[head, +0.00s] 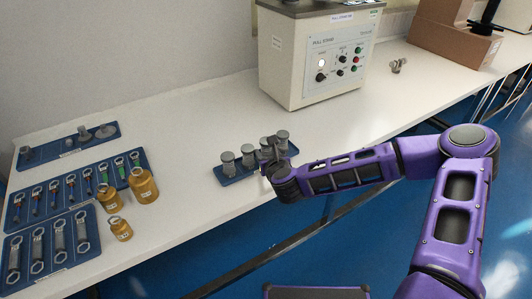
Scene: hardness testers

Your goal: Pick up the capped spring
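Several grey spool-shaped pieces with wide flat caps stand upright in a row on a small blue tray (229,181) in the middle of the table. They look like capped springs; coils are too small to make out. The leftmost capped piece (228,164) and its neighbour (248,155) are in clear view, as is the one at the right end (283,140). My gripper (270,153) is at the right part of this row, partly covering a piece there. Its fingers are small and blend with the grey pieces, so I cannot tell whether they are open or touching one.
Blue trays with hooks and spring scales (71,188) and grey fittings (67,146) lie at left, beside brass weights (143,185). A pull stand machine (316,60) stands behind. A small grey part (397,65) lies right of it. The table between is clear.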

